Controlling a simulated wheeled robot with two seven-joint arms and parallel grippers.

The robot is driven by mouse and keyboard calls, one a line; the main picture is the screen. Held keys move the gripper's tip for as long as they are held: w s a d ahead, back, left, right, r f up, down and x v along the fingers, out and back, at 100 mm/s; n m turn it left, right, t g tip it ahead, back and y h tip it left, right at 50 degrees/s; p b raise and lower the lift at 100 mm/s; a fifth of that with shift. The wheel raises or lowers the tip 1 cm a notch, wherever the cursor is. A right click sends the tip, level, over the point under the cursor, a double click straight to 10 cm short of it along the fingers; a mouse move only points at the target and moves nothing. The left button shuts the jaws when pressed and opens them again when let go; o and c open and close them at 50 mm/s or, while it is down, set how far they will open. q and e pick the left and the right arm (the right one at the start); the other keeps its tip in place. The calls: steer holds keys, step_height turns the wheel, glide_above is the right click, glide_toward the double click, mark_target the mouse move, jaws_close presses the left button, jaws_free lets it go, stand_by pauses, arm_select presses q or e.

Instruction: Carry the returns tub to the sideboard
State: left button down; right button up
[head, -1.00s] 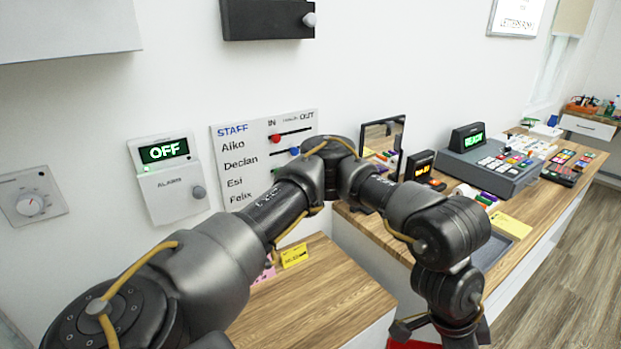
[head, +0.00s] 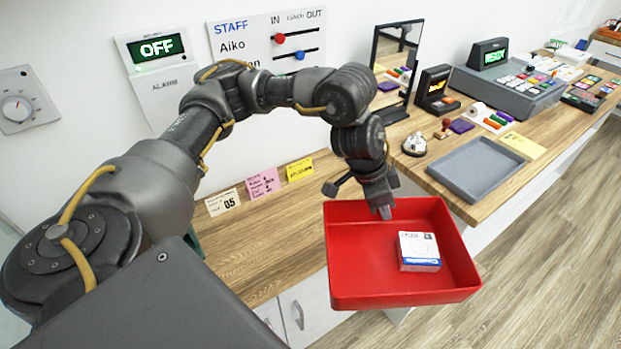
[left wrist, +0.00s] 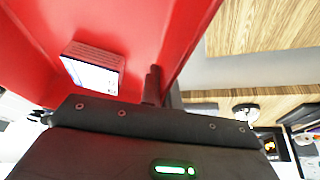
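The red returns tub (head: 362,262) is in the lower middle of the head view, with a small white and blue box (head: 420,251) inside. It seems held in the air, level or nearly so, in front of the wooden tops. My left gripper (head: 384,212) is shut on the tub's far wall. In the left wrist view, the fingers (left wrist: 162,88) stand on either side of the tub wall (left wrist: 190,38), and the box (left wrist: 92,68) lies to their left. A low wooden-topped cabinet (head: 240,250) with white doors, perhaps the sideboard, stands left of the tub. My right gripper is not in view.
Three note cards (head: 263,183) stand at the back of the low cabinet. The counter (head: 418,178) to the right holds a grey tray (head: 470,166), a bell (head: 414,144), a mirror (head: 396,60) and a till (head: 505,88). The low cabinet's front is clear.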

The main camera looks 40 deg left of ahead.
arm_select(q)
steer(key=a+f+n+b, duration=0.1)
steer(key=a+f+b, duration=0.15)
steer(key=a, duration=0.55)
steer(key=a+f+n+b, duration=0.1)
steer(key=a+f+b, duration=0.15)
steer(key=a, duration=0.55)
steer(key=w+a+f, duration=0.2)
steer(key=a, duration=0.2)
steer(key=w+a+f, duration=0.3)
steer(key=w+a+f+b, duration=0.1)
steer(key=w+a+f, duration=0.1)
steer(key=a+f, duration=0.1)
steer(key=shift+w+a+f, duration=0.15)
steer(key=shift+w+a, duration=0.2)
steer(key=shift+a, duration=0.45)
steer(key=shift+w+a+f, duration=0.25)
steer(key=shift+a+f, duration=0.15)
steer(key=shift+f, duration=0.25)
step_height(320, 180, down, 2)
steer(key=shift+a+f+p, duration=0.1)
steer(key=shift+p, duration=0.25)
steer(key=shift+w+f, duration=0.1)
steer(key=shift+f, duration=0.45)
